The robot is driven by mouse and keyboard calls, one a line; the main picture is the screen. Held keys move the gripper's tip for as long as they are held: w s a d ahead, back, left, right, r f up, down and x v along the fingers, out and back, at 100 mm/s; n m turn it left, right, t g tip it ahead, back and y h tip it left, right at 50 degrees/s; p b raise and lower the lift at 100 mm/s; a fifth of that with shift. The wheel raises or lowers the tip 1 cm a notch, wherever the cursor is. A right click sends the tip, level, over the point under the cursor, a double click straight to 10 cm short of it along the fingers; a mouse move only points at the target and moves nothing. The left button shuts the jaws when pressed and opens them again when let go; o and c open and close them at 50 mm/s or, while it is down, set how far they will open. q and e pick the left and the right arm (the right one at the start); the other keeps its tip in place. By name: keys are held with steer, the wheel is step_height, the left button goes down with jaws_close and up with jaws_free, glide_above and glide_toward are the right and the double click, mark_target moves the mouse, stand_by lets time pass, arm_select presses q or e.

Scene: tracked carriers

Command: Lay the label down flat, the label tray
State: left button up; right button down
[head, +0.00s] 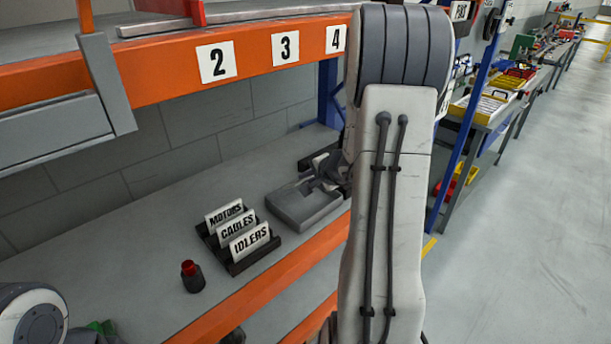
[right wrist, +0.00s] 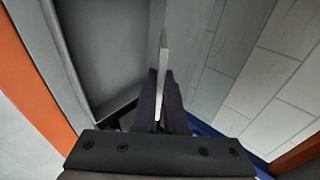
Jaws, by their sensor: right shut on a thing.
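The grey label tray (head: 297,207) lies on the shelf, and its bare floor shows. It also shows at the left of the right wrist view (right wrist: 105,45). My right gripper (head: 322,182) is at the tray's far right side, partly hidden behind my own arm. In the right wrist view its dark fingers (right wrist: 162,100) are shut on a thin pale label (right wrist: 163,65), seen edge-on and standing up between them. The label sits beside the tray's wall in that view. I cannot tell whether it touches the tray. My left gripper is out of view.
A black rack (head: 240,264) holding the MOTORS, CABLES and IDLERS cards stands left of the tray. A dark pot with a red top (head: 192,277) is nearer on the shelf. The orange front beam (head: 265,285) edges the shelf. Shelf room behind the rack is clear.

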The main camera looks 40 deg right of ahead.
step_height(320, 180, down, 2)
steer(key=shift+f+b, duration=0.25)
steer(key=shift+b, duration=0.45)
steer(key=shift+f+b, duration=1.05)
steer(key=shift+b, duration=0.35)
steer(key=c, duration=0.9)
jaws_free()
steer(key=v, duration=1)
steer(key=shift+s+p, duration=0.2)
steer(key=shift+p, duration=0.1)
steer(key=shift+r, duration=0.1)
